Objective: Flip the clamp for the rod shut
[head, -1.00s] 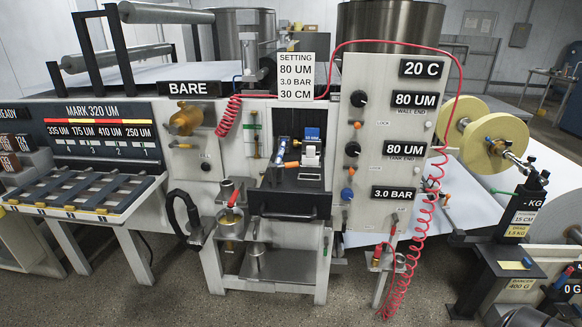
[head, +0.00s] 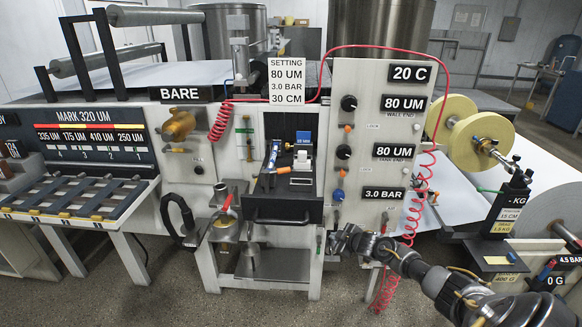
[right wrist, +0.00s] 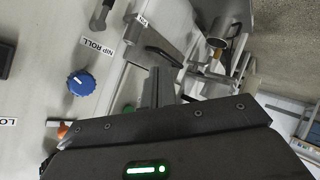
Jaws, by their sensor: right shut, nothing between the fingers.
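My right gripper (head: 340,241) is at the lower right of the machine front, below the 3.0 BAR panel. It is shut and empty; its dark fingers also show in the right wrist view (right wrist: 160,88). I cannot tell for certain which part is the rod clamp. A black drawer unit (head: 285,209) at the machine's middle carries a blue block (head: 303,138) and a small orange-tipped lever (head: 282,170). My gripper is to the right of this unit and lower, apart from it. My left gripper is not in view.
A blue knob (right wrist: 81,83) by the NIP ROLL label and a grey bar (right wrist: 155,40) are near my right fingers. A red coiled hose (head: 413,215) hangs behind my right arm. A yellow-flanged roll (head: 478,135) stands at right. Floor at front centre is clear.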

